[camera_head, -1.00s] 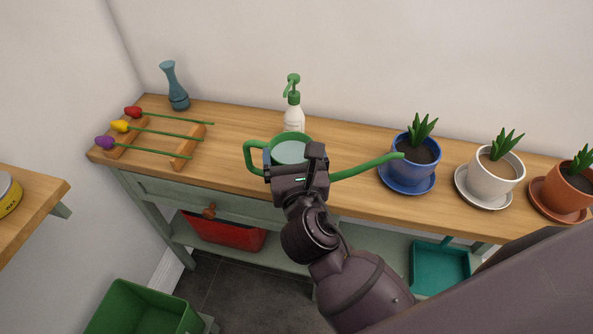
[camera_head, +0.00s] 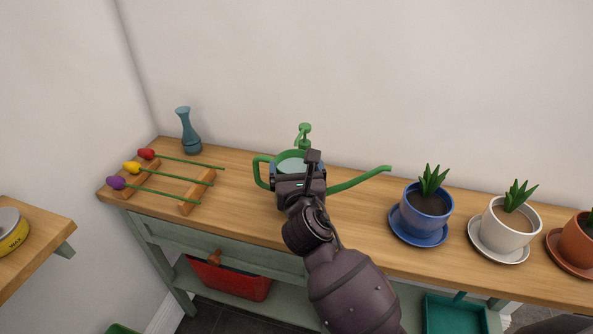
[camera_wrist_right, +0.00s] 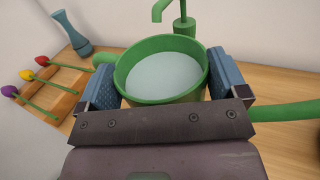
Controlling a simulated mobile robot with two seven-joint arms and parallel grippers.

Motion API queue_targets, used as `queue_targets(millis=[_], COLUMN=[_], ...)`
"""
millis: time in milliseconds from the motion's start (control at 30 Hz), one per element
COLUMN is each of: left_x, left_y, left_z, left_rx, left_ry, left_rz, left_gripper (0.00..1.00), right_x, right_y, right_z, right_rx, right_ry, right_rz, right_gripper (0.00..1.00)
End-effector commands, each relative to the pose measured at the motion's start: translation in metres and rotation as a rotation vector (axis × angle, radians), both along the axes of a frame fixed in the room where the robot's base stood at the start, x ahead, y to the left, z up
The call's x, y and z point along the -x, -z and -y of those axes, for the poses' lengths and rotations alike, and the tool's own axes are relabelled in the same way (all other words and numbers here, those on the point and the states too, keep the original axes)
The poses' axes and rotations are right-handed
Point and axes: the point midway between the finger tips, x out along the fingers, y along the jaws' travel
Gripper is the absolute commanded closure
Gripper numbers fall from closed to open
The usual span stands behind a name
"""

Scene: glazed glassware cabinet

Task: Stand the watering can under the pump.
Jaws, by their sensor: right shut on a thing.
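The green watering can (camera_head: 292,163) has its handle to the left and its long spout to the right. My right gripper (camera_head: 298,173) is shut on it, with blue finger pads on opposite sides of the can (camera_wrist_right: 163,98); the can looks upright. A pale surface shows inside it. The green-headed pump (camera_head: 304,133) stands just behind the can, its lower part hidden by the can. In the right wrist view the pump (camera_wrist_right: 184,24) is beyond the far rim, its nozzle pointing left. I cannot tell whether the nozzle is over the opening. My left gripper is not in view.
A rack (camera_head: 190,205) with red, yellow and purple tulips and a teal vase (camera_head: 188,130) stand to the left. Blue (camera_head: 427,205), white (camera_head: 506,228) and orange (camera_head: 580,245) potted plants stand to the right. The wooden top (camera_head: 240,215) is clear near its front.

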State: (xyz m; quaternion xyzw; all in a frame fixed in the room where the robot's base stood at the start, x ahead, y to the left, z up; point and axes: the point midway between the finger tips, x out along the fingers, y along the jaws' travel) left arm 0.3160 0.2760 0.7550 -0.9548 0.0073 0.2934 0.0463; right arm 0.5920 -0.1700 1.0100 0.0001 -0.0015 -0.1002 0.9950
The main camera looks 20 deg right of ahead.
Motion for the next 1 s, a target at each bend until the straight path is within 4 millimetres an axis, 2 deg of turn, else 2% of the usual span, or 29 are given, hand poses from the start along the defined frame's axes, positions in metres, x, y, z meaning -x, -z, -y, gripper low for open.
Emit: queue_targets(millis=[233,400,667,700,767,1000], left_x=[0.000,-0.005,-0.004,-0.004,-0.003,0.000], left_y=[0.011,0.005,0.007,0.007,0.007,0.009], left_z=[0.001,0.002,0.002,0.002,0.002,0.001], left_rx=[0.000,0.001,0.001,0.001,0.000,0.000], left_ry=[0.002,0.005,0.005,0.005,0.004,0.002], left_rz=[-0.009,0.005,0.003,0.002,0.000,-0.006], left_gripper=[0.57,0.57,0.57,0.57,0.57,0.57], right_x=[0.000,0.000,0.000,0.001,0.001,0.001], right_y=[0.028,0.028,0.030,0.032,0.032,0.030], right_z=[0.000,0.000,0.000,0.000,0.000,0.000], right_rx=[-0.001,0.000,0.001,0.000,0.000,0.000], right_ry=[0.000,-0.001,-0.001,0.001,0.001,0.000], right_rz=[-0.003,0.001,0.001,-0.003,-0.003,-0.002], right_gripper=[0.82,0.82,0.82,0.07,0.00,0.00])
